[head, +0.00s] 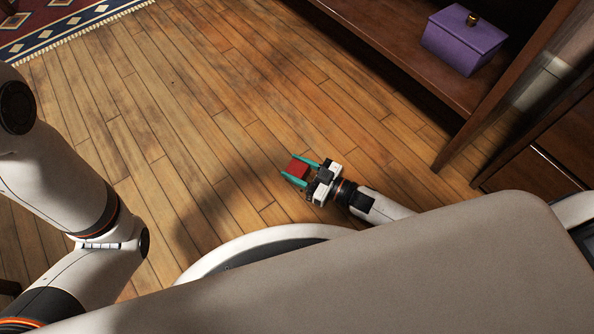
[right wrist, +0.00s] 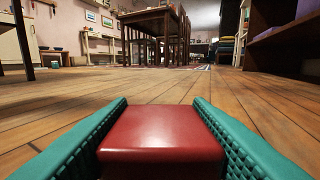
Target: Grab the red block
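The red block (head: 298,169) is between the two teal fingers of my right gripper (head: 300,171), low over the wooden floor. In the right wrist view the block (right wrist: 160,140) fills the space between the fingers, and both fingers lie against its sides. My right gripper is shut on it. I cannot tell whether the block touches the floor. My left arm shows at the left of the head view, but its gripper is out of view.
A wooden cabinet shelf (head: 400,50) at upper right holds a purple box (head: 464,40). A patterned rug (head: 60,25) lies at upper left. A table with chairs (right wrist: 155,30) stands ahead in the right wrist view. The floor (head: 180,90) between is clear.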

